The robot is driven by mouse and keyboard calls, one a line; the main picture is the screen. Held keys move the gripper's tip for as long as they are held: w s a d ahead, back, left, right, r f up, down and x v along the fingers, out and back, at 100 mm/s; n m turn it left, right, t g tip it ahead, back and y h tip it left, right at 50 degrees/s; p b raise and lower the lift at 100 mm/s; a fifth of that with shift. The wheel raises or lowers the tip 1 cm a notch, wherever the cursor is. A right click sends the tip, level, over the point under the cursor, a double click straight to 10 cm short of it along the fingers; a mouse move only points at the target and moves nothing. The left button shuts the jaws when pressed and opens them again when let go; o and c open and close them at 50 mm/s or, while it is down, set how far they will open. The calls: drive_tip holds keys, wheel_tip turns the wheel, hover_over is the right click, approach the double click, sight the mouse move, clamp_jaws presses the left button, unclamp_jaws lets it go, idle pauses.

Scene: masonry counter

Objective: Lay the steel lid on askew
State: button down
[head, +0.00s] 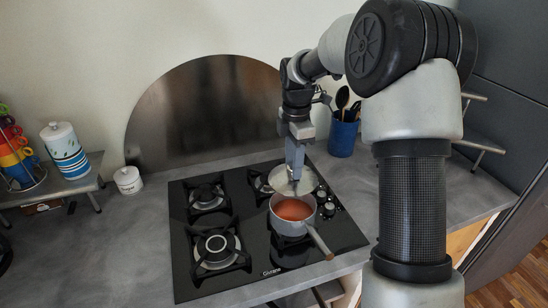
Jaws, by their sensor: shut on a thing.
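The steel lid (278,180) is a round, shiny disc at the far side of the saucepan. My gripper (295,176) points down and is shut on the lid at its middle. The saucepan (291,229) is grey and stands on the front right burner, with its handle (319,242) pointing to the front right. Reddish sauce (293,209) shows in the open front part of the pan. In this view the lid overlaps the pan's back rim; I cannot tell whether they touch. My fingers hide the lid's knob.
The black gas hob (183,255) has free burners at left. A blue utensil pot (342,138) stands behind right. A small white jar (128,180) and a shelf with colourful cups (14,150) and a striped canister (65,150) are left. The counter at front left is clear.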

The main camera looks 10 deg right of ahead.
sight(290, 180)
drive_tip(key=shift+w+a, duration=0.25)
drive_tip(key=shift+a, duration=0.1)
drive_tip(key=shift+f, duration=0.3)
drive_tip(key=shift+f+b, duration=1.65)
drive_tip(key=shift+f, duration=0.95)
drive_tip(key=shift+f, duration=0.45)
drive_tip(key=c, duration=1.2)
unclamp_jaws()
drive_tip(key=shift+r, duration=0.1)
